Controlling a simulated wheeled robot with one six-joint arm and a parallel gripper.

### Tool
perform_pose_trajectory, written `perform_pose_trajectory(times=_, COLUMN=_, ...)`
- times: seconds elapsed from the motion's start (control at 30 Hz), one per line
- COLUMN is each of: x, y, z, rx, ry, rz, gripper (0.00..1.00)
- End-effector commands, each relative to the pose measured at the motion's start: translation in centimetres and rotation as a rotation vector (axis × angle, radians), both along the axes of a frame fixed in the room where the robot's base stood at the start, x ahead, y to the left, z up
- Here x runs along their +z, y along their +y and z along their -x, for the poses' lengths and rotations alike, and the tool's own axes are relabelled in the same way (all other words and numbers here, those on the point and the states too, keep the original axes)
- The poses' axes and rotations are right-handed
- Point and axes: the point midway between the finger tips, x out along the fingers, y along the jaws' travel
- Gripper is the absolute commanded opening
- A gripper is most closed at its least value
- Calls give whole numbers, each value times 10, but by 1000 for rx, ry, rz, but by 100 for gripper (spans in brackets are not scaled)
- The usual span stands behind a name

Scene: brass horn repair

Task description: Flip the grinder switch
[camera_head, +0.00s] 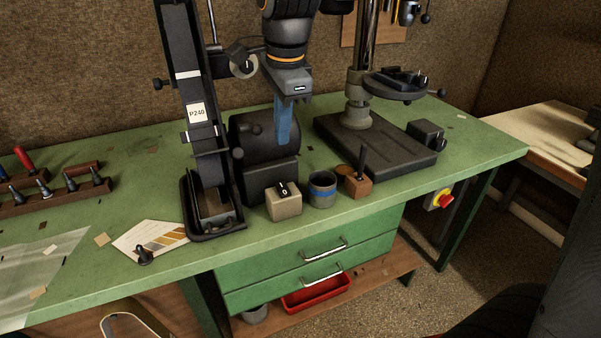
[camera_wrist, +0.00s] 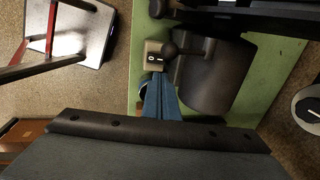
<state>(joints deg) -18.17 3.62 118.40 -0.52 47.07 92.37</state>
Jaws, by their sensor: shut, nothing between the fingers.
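The grinder switch is a small beige box (camera_head: 283,203) at the front of the green bench. It has a black toggle and a "0" mark on top, and it also shows in the wrist view (camera_wrist: 153,48). The belt grinder (camera_head: 196,110), labelled P240, stands to its left, with its dark motor housing (camera_head: 262,138) behind the box. In the wrist view the fingertips (camera_wrist: 157,78) appear just below the box, apart from the toggle.
A dark cup with a blue band (camera_head: 322,189) and a wooden block with a rod (camera_head: 355,184) stand right of the switch. A drill press (camera_head: 375,145) is farther right. A card (camera_head: 148,238) lies at the left. The red stop button (camera_head: 446,201) is below the bench edge.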

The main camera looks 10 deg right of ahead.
Motion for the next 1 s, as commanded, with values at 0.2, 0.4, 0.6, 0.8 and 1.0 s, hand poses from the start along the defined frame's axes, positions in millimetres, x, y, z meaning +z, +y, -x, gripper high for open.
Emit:
perform_pose_trajectory(times=0.2, x=0, y=1, z=0, rx=2, ry=-1, rz=0, gripper=0)
perform_pose_trajectory(times=0.4, x=-2, y=0, z=0, rx=0, ry=0, rz=0, gripper=0)
perform_pose_trajectory(times=0.6, x=-24, y=0, z=-4, rx=-1, ry=4, rz=2, gripper=0)
perform_pose_trajectory(times=0.8, x=-62, y=2, z=-11, rx=-2, ry=4, rz=2, gripper=0)
perform_pose_trajectory(times=1.0, x=-96, y=4, z=-17, rx=-2, ry=4, rz=2, gripper=0)
